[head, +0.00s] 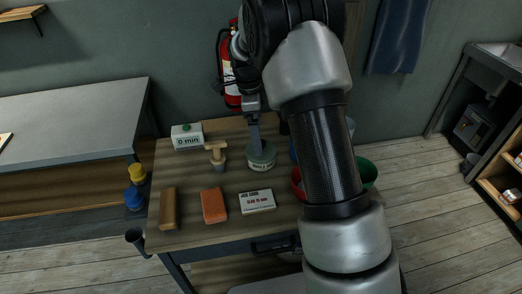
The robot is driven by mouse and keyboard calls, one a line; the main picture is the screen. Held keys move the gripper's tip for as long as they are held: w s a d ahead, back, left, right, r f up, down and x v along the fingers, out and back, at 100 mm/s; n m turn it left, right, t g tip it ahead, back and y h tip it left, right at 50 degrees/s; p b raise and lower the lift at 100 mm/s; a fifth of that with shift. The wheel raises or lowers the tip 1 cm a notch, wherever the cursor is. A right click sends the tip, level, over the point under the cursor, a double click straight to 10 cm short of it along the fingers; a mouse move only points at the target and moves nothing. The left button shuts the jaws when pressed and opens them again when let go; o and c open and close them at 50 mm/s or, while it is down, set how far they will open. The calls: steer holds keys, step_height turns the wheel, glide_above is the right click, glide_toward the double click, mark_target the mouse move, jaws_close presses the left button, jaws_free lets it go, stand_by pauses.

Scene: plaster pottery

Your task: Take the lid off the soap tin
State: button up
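The soap tin (261,166) is a small round grey-green container with a pale label, standing upright on the wooden worktable (205,235). Its lid appears to be the round greenish top (265,155), seated on the tin. My gripper (256,148) points down at the tin from above and behind. One long finger shows, its tip at or just over the lid's left part; I cannot tell if it touches. The other finger is not distinguishable, so the opening between them is hidden. My arm covers the area right of the tin.
A timer box (187,136) and a wooden-handled tool (217,155) stand left of the tin. A tan bar (168,208), an orange block (214,205) and a printed card (257,201) lie in front. Red (297,184) and green (369,172) bowls are partly behind my arm.

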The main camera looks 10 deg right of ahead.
steer(key=f, duration=0.2)
steer(key=d+f, duration=0.1)
steer(key=f, duration=0.2)
steer(key=shift+f, duration=0.1)
steer(key=c, duration=1.1)
